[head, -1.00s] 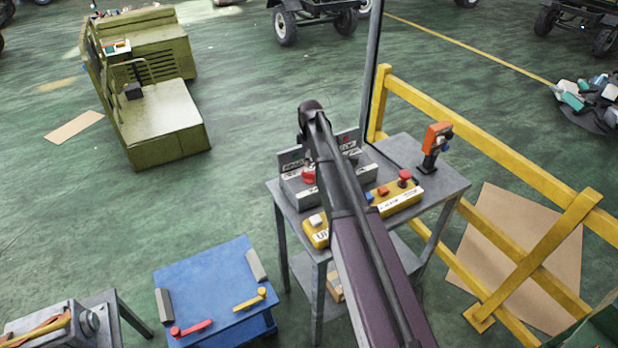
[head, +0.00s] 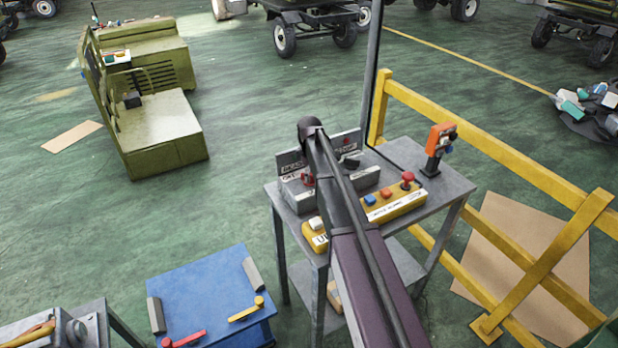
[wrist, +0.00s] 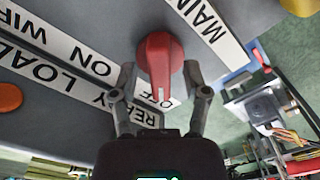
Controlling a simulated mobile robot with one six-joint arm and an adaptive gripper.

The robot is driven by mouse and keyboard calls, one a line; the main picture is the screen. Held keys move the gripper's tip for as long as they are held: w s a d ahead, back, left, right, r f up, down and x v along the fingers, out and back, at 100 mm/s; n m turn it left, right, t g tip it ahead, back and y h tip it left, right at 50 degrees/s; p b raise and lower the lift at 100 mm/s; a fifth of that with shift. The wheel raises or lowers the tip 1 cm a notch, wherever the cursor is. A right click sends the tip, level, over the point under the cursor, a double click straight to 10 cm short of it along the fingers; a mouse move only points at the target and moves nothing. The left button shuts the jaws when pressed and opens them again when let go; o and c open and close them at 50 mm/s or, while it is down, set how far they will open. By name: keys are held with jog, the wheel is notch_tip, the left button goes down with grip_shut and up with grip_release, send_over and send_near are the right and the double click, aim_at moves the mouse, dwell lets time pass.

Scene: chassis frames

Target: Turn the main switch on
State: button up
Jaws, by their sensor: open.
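The main switch (wrist: 160,62) is a red rotary knob on a grey panel in the wrist view. Its white pointer line faces the OFF label (wrist: 158,100). My gripper (wrist: 160,82) is open, with one finger on each side of the knob's lower end; I cannot tell whether either finger touches it. In the head view the red knob (head: 308,181) shows just left of my arm, on the grey switch box (head: 297,197). My arm hides much of the box there, and the fingers cannot be made out.
The box stands on a grey metal table (head: 452,187). A yellow button box (head: 405,202) and an orange upright device (head: 438,140) share the tabletop. A yellow railing (head: 480,140) runs behind on the right.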

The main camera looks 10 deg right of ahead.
dwell(0.3)
grip_shut()
jog(key=shift+m, duration=0.5)
jog(key=m, duration=0.3)
jog(key=shift+m, duration=0.3)
jog(key=m, duration=0.4)
jog(key=shift+s+m, duration=0.1)
jog(key=shift+m, duration=0.2)
jog(key=m, duration=0.8)
jog(key=shift+m, duration=0.4)
